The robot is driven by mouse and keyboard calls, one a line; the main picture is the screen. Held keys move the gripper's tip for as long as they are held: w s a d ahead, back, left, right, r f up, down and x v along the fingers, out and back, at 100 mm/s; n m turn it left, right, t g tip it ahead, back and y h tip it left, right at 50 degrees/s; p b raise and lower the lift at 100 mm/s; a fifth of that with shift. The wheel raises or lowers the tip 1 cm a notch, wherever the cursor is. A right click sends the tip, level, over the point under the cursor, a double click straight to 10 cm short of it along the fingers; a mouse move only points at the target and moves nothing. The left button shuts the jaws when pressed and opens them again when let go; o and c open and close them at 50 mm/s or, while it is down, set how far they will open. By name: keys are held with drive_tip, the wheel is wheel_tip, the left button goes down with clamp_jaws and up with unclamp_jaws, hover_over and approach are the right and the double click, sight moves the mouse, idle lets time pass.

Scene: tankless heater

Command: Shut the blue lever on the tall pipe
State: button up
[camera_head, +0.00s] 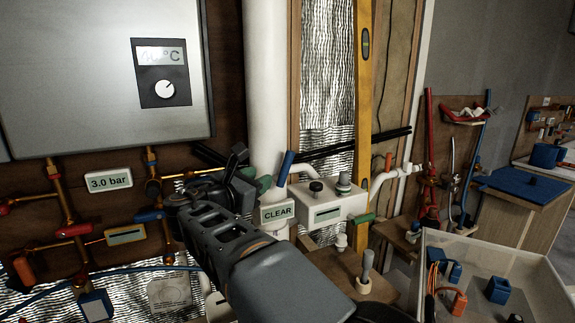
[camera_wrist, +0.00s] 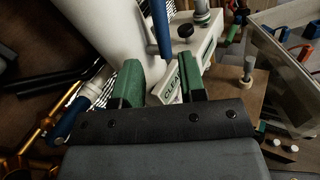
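The tall white pipe (camera_head: 266,85) runs up the wall beside the heater. A blue lever (camera_head: 285,168) stands up, slightly tilted, at its lower right, above a CLEAR label (camera_head: 277,212). In the wrist view the blue lever (camera_wrist: 161,28) is beyond the fingertips, between the pipe (camera_wrist: 105,30) and a white box. My gripper (camera_wrist: 158,84) has green fingertips, held apart with a gap between them. The CLEAR label (camera_wrist: 169,86) shows through that gap. In the head view my gripper is just left of the lever, and my arm hides the lower pipe.
A white box (camera_head: 325,208) with knobs adjoins the pipe on the right. Copper pipes with red and blue handles and a 3.0 bar sign (camera_head: 109,181) are at left. A white bin (camera_head: 510,268) with small parts stands at lower right.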

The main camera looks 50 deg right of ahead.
sight(285, 164)
drive_tip(key=d, duration=0.4)
drive_tip(key=w+d+p, duration=0.1)
drive_tip(key=d, duration=0.3)
drive_tip(key=w+d, duration=0.1)
drive_tip(key=d, duration=0.4)
drive_tip(key=shift+w+p, duration=0.15)
drive_tip(key=shift+p, duration=0.2)
clamp_jaws()
drive_tip(key=shift+r, duration=0.1)
